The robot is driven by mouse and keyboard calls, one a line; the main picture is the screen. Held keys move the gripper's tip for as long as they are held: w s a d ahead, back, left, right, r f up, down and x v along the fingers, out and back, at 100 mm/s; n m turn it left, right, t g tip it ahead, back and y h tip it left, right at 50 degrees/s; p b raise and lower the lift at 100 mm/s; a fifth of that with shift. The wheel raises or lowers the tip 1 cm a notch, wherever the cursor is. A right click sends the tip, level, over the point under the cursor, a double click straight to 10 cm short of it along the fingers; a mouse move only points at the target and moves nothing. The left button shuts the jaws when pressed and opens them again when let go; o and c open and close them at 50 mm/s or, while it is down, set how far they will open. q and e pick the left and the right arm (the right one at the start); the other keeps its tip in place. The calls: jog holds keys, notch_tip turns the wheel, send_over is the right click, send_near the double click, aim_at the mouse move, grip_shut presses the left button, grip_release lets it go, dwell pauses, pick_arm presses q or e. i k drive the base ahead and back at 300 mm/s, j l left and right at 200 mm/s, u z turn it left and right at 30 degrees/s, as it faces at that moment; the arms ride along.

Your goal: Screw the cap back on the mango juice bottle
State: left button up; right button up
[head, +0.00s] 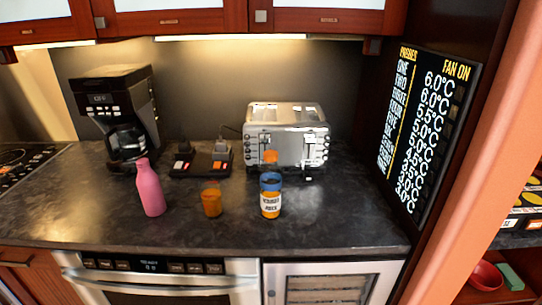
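A small bottle (270,203) stands upright on the dark countertop, right of centre and in front of the toaster. It has a wide blue upper part, a pale label with dark print, and orange contents. The label is too small to read, but this looks like the mango juice bottle. A small orange patch (270,157) shows just above it against the toaster. I cannot tell whether it is a cap, a reflection or another thing. I cannot make out a separate loose cap. Neither of my grippers is in view.
An orange cup (211,202) and a pink bottle (150,189) stand left of the bottle. Behind are a coffee maker (119,115), a dark device (202,161) and a silver toaster (286,135). The counter front is clear. A dark display panel (430,130) stands right.

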aim_at(270, 174)
jog(key=i+j, duration=0.1)
jog(key=j, duration=0.35)
jog(key=i+j, duration=0.1)
jog(key=j, duration=0.4)
jog(key=i+j, duration=0.15)
jog(key=j, duration=0.3)
jog(key=j+z, duration=0.1)
jog(key=z, duration=1.1)
